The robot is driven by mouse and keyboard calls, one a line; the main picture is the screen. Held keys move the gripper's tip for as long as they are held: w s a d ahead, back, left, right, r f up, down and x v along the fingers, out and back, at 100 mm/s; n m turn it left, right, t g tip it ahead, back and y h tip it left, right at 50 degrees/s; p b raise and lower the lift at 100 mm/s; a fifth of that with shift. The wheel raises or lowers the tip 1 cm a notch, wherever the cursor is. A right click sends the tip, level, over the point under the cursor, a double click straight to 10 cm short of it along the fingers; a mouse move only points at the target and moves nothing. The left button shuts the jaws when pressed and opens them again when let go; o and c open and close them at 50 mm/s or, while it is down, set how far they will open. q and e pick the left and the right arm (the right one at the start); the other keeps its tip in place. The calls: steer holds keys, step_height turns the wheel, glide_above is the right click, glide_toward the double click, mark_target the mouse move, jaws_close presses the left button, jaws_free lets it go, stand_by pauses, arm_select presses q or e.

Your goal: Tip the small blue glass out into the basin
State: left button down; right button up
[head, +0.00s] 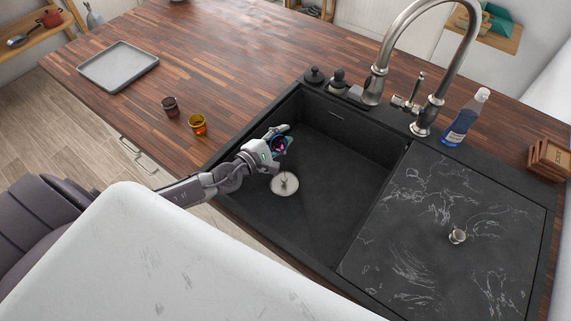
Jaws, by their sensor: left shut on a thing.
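My left gripper (279,140) reaches in from the left over the black basin (340,165). It is shut on the small blue glass (279,146), which shows as a small dark, bluish patch with pink between the fingers. The glass looks tilted, but the gripper hides much of it, and I cannot tell what is in it. A round pale drain (285,186) lies on the basin floor just below the gripper. My right gripper is not in view.
An amber glass (197,125) and a dark brownish glass (170,107) stand on the wooden counter left of the basin. A grey tray (118,67) lies farther left.

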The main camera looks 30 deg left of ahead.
arm_select(q)
steer(key=shift+r+m+t+b, duration=0.4)
steer(key=shift+m+t+b, duration=0.1)
steer(key=shift+m, duration=0.5)
